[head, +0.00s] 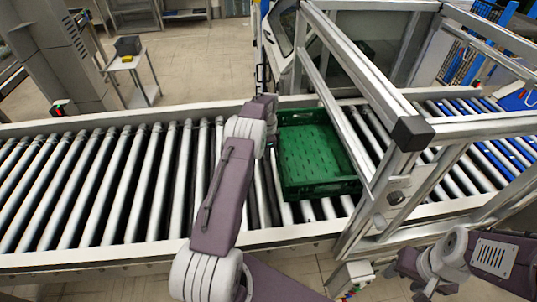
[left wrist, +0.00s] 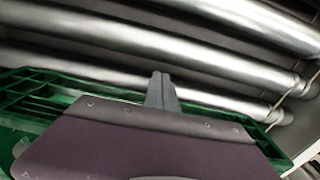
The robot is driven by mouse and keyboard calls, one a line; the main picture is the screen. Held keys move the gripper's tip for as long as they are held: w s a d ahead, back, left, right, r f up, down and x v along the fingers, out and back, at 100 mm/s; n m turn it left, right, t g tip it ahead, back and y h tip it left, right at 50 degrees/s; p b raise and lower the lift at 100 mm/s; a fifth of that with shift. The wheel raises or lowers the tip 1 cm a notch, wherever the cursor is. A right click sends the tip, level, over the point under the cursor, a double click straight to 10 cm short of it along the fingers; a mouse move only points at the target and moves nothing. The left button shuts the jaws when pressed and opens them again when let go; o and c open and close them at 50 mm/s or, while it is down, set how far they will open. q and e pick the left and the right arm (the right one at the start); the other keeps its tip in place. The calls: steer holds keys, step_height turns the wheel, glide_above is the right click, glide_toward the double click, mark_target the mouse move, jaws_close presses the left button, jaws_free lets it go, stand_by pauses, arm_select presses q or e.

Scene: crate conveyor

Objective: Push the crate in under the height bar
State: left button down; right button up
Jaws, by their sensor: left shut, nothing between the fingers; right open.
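The green crate (head: 312,155) sits flat on the conveyor rollers, its right side at the metal frame. The slanting height bar (head: 333,108) crosses the picture over the crate's right edge; how far the crate is in under it is hard to tell. My left arm reaches across the conveyor to the crate's left side. My left gripper (left wrist: 162,92) is shut and empty, close to the green crate wall (left wrist: 55,92) in the left wrist view; contact is unclear. In the head view its fingertips are mostly hidden by my wrist. My right gripper (head: 402,272) is open and empty, low at the right.
Bare rollers (head: 100,180) stretch to the left of the crate. The frame's near post (head: 375,205) stands between the crate and my right arm. Blue rollers (head: 490,135) lie beyond the frame. A small cart (head: 130,65) stands behind the conveyor.

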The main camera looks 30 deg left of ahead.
arm_select(q)
steer(key=shift+r, duration=0.15)
step_height(320, 180, up, 9)
steer(key=b, duration=0.1)
steer(key=shift+s, duration=0.1)
